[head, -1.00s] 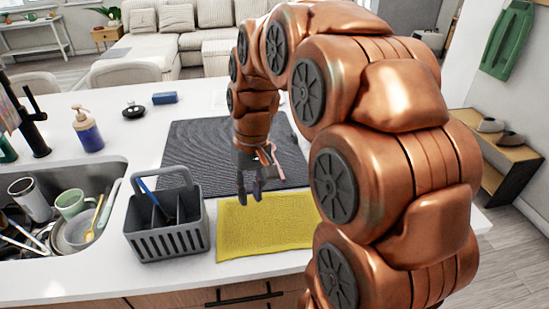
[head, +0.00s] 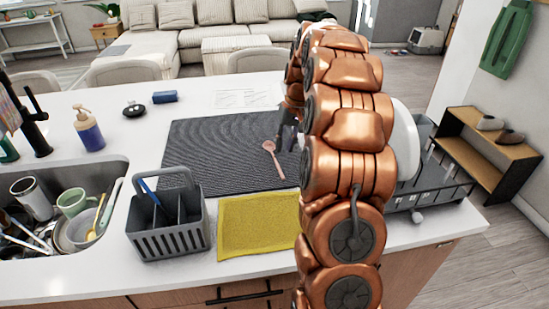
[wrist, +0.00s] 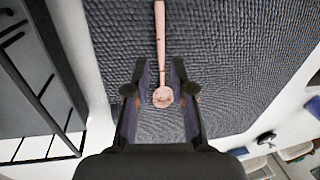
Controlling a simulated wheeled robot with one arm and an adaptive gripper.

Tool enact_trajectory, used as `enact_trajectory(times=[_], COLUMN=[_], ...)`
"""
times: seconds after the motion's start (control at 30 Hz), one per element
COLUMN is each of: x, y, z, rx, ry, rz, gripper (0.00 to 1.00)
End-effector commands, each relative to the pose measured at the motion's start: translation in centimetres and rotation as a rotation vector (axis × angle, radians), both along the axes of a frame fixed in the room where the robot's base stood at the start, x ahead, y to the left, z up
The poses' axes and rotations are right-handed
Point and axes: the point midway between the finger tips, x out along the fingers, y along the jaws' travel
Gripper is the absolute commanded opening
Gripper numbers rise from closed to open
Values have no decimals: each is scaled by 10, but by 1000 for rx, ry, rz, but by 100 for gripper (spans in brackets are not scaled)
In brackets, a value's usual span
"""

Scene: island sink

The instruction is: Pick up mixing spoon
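The mixing spoon, pinkish and wooden-looking (head: 272,158), lies on the dark grey textured mat (head: 215,150). Its bowl is toward the back left and its handle toward the front right in the head view. In the wrist view the spoon (wrist: 160,40) runs from the top edge down to its round bowl, which appears between the fingers. My gripper (wrist: 159,72) is open and empty, with a finger on either side of the spoon in the picture. It also shows in the head view (head: 286,135), right of the spoon's bowl, partly hidden by my arm. The gap above the spoon is unclear.
A yellow cloth (head: 255,228) and a grey caddy (head: 168,243) stand in front of the mat. A dish rack (head: 440,190) with a white plate (head: 405,140) is at right, partly behind my arm. The sink (head: 115,168) with dishes is at left.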

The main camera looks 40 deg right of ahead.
Motion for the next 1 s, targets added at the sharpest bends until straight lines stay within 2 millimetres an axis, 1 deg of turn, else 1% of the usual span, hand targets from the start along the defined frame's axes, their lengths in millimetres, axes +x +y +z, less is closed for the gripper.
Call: enact_trajectory(times=[0.2, 0.47, 0.57, 0.7, 0.77, 0.83, 1.0], x=[1, 3, 7, 8, 8, 9, 9], y=[4, 7, 8, 12, 13, 13, 13], z=[-17, -31, -41, -62, -68, -71, -72], rx=[2, 4, 1, 4, 3, 2, 1], ry=[3, 4, 2, 4, 3, 2, 1], rz=[1, 0, -1, 0, 0, 1, 0], gripper=[24, 24, 24, 24, 24, 24, 24])
